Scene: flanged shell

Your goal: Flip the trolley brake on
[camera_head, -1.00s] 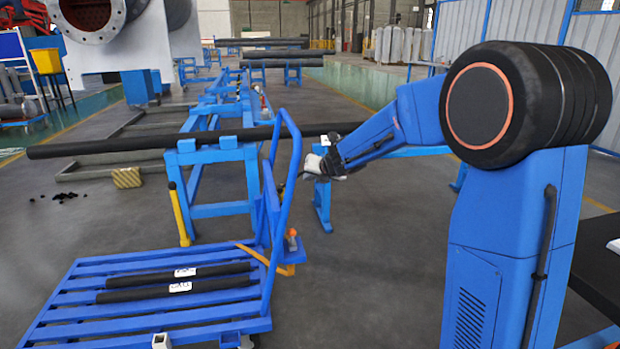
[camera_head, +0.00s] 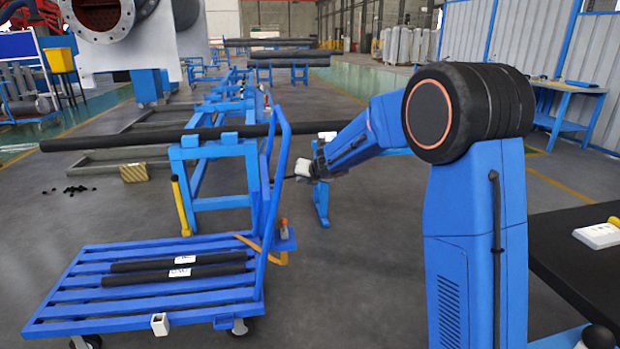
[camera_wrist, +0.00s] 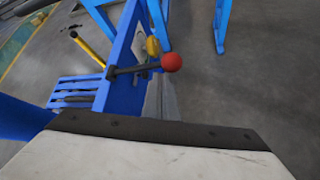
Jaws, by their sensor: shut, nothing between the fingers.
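The blue trolley (camera_head: 62,282) stands at the lower left in the head view, with a slatted deck and a tall push handle (camera_head: 282,150). The wrist view shows a dark lever with a red knob (camera_wrist: 172,62) sticking out from the trolley's blue upright (camera_wrist: 122,57), beside a yellow-orange part (camera_wrist: 153,46). In the head view the knob cannot be made out. My gripper (camera_head: 296,177) is just right of the push handle. It is shut and empty; its grey fingers (camera_wrist: 163,98) point toward the red knob, which looks apart from them.
Two black pipes (camera_head: 180,260) lie on the deck. Behind the trolley, a long black pipe (camera_head: 110,140) rests on blue stands (camera_head: 205,152), with a yellow post (camera_head: 181,205) beside them. A black table (camera_head: 570,262) is at the right. The floor right of the trolley is clear.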

